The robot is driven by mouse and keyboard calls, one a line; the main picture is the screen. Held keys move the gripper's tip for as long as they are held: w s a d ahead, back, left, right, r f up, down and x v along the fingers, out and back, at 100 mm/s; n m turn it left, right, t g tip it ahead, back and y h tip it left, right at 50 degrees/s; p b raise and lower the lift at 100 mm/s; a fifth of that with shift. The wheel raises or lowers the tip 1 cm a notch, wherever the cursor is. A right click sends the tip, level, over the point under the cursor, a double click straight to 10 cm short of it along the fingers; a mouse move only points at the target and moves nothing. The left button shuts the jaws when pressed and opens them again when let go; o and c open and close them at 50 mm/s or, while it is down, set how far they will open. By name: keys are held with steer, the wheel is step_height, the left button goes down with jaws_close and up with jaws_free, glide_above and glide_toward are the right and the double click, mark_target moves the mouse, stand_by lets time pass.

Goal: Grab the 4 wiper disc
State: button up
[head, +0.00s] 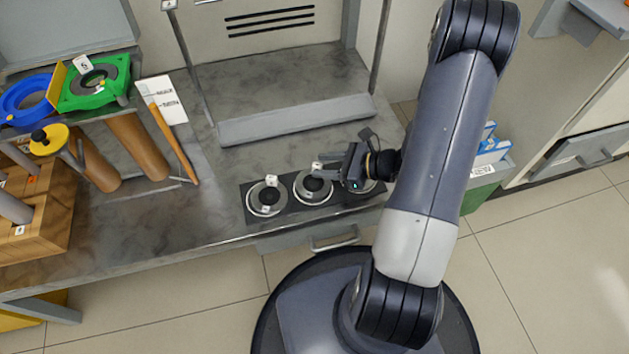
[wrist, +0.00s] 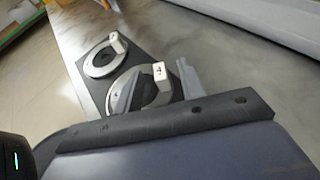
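The wiper disc tagged 4 (wrist: 150,98) is a pale metal ring with an upright tab bearing the number. It appears to be the middle disc (head: 313,187) on a dark plate (head: 290,201) on the bench in the head view. My gripper (head: 328,168) reaches over it from the right. In the wrist view my gripper (wrist: 156,88) has its two grey fingers apart, one on each side of the numbered tab. I see no clear contact with the tab. My gripper hides part of the disc.
A second tagged disc (wrist: 103,57) lies beside it, to the left in the head view (head: 267,198). A third disc (head: 367,186) is partly hidden under my gripper. A raised grey ledge (head: 296,119) stands behind. Wooden racks (head: 45,215) and green and blue holders (head: 95,88) stand at left.

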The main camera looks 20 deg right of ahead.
steer(key=shift+w+a+f, duration=0.15)
steer(key=shift+w+a, duration=0.05)
steer(key=shift+a, duration=0.15)
jaws_close()
